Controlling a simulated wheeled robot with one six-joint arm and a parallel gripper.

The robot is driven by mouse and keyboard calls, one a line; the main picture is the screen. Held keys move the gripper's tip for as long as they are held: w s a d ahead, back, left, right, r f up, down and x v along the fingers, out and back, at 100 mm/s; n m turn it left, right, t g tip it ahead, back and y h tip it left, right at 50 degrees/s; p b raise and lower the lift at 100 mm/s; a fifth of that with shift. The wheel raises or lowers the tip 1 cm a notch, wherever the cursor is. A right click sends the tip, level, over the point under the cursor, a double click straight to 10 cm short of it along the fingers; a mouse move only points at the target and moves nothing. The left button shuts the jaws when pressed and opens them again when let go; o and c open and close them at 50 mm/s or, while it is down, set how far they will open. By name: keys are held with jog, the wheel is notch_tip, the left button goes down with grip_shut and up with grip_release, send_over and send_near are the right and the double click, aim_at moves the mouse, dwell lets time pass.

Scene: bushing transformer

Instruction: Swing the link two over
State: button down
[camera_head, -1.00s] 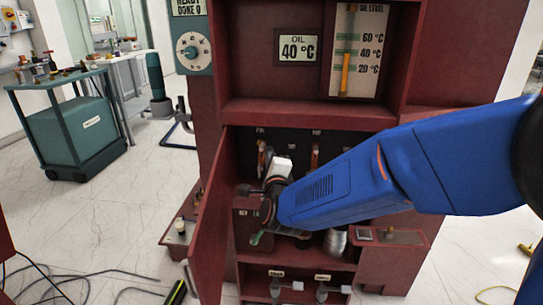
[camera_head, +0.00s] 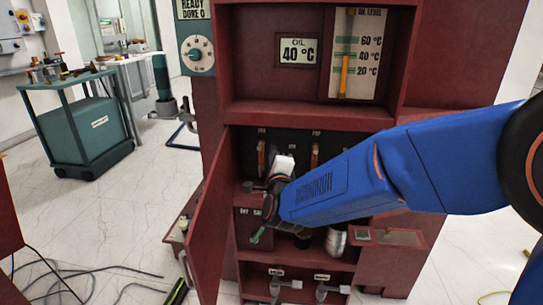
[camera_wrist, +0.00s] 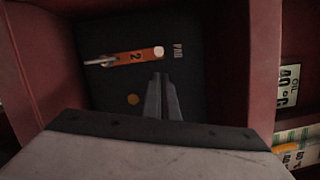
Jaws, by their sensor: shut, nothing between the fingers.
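The link marked 2 (camera_wrist: 135,57) is an orange bar on the dark back panel in the wrist view, with a pale round end at right and a grey metal piece at left. A small printed label is beside its pale end. My gripper (camera_wrist: 158,76) is shut and empty, its grey fingertips apart from the link in the picture and beside its pale half. I cannot tell their depth from the panel. In the head view, orange links (camera_head: 314,157) hang in the open compartment; my wrist hides part of it and the fingertips are hidden.
The red cabinet door (camera_head: 211,225) stands open at left of my wrist. Red walls enclose the compartment closely. A small orange disc (camera_wrist: 133,99) is on the panel. A metal cylinder (camera_head: 336,240) stands on the shelf below my arm. The oil display (camera_head: 299,51) reads 40 °C.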

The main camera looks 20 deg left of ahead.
jog(key=w+d+r+v, duration=0.1)
jog(key=v, duration=0.9)
jog(key=d+f+n+g+h, duration=0.1)
jog(key=d+n+g+h, duration=0.45)
jog(key=d, duration=2.25)
jog(key=s+d+f+n+g+h, duration=0.1)
jog(key=s+d+f+n+g, duration=0.1)
jog(key=s+d, duration=0.6)
jog(key=s+d+f+n+g+h, duration=0.1)
jog(key=s+d+f+n+g, duration=0.1)
jog(key=s+d+n, duration=0.3)
jog(key=s+d+f+n+g+h, duration=0.1)
jog(key=s+d+f+n+g, duration=0.1)
jog(key=s+d, duration=0.9)
jog(key=shift+d+f+n, duration=0.35)
jog(key=shift+f+n, duration=0.3)
jog(key=shift+f, duration=0.05)
jog(key=c, duration=2.5)
grip_release()
jog(key=shift+g, duration=0.25)
